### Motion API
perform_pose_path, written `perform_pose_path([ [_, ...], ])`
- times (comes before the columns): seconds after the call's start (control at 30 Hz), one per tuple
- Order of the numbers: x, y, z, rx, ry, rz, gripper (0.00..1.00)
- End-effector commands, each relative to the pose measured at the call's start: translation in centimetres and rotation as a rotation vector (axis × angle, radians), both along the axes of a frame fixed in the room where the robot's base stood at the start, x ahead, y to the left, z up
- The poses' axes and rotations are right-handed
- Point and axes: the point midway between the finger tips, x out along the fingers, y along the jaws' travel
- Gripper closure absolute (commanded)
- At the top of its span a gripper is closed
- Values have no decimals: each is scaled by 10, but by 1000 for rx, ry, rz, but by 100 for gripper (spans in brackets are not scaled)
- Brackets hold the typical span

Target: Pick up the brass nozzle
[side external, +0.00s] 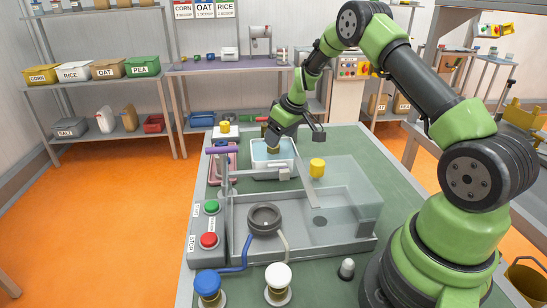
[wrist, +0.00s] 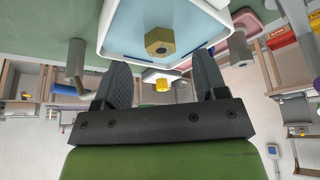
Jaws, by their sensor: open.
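The brass nozzle (wrist: 160,42), a gold hexagonal piece with a hole in its end, is at the white tray (wrist: 112,12) with a light-blue inside.
A yellow cylinder (side external: 317,168) stands right of the tray. A white block with a yellow top (side external: 225,128) stands behind it. Green table (side external: 345,143) is bare at right.

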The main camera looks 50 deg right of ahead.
Motion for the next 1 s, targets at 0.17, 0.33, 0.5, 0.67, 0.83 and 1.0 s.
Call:
perform_pose_path([
  [0.17, 7, 0, -17, 0, 0, 0, 34],
  [0.33, 10, 0, -35, 1, 3, 0, 34],
  [0.5, 18, 0, -58, 0, 1, 0, 34],
  [0.67, 22, 0, -67, -2, 1, -1, 34],
  [0.83, 22, 0, -67, -1, 1, -2, 34],
  [1.0, 22, 0, -67, -1, 1, -2, 62],
])
